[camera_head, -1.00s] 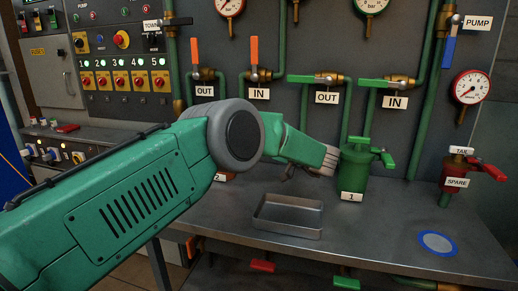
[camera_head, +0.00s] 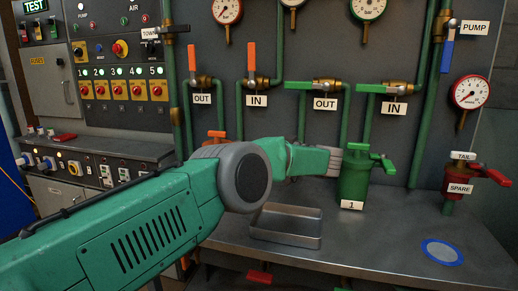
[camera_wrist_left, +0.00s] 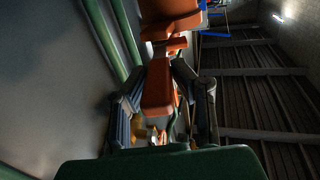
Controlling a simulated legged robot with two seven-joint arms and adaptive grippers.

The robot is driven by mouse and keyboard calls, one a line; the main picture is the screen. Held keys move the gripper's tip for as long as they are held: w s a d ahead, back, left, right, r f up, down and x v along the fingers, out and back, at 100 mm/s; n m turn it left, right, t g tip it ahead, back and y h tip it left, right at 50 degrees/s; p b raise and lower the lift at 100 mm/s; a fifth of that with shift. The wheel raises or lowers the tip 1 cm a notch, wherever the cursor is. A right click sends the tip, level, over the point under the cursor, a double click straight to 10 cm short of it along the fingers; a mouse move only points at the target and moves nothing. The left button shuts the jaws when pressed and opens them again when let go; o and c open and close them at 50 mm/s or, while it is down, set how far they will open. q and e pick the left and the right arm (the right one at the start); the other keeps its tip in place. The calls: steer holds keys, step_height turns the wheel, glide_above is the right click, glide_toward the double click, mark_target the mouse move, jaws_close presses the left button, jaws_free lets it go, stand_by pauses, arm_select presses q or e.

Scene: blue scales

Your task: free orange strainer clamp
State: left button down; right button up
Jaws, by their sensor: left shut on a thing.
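The orange strainer (camera_head: 216,135) stands on the bench behind my left arm in the head view. Only its orange top shows; the arm hides its body and most of its clamp. In the left wrist view my left gripper (camera_wrist_left: 160,76) has its two dark fingers on either side of an orange bar (camera_wrist_left: 158,88), seemingly the strainer clamp handle, and is shut on it. More orange parts (camera_wrist_left: 172,22) of the strainer show beyond the fingertips. My right gripper is in neither view.
A green strainer (camera_head: 354,180) labelled 1 stands right of my arm, close to its wrist links. An empty metal tray (camera_head: 286,240) lies in front on the bench. A red spare fitting (camera_head: 457,181) stands at the right. Pipes and valves line the back panel.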

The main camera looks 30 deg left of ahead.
arm_select(q)
steer(key=c, duration=1.4)
jaws_free()
steer(key=shift+r, duration=0.15)
steer(key=shift+o, duration=0.2)
steer(key=r, duration=1)
steer(key=shift+w, duration=0.2)
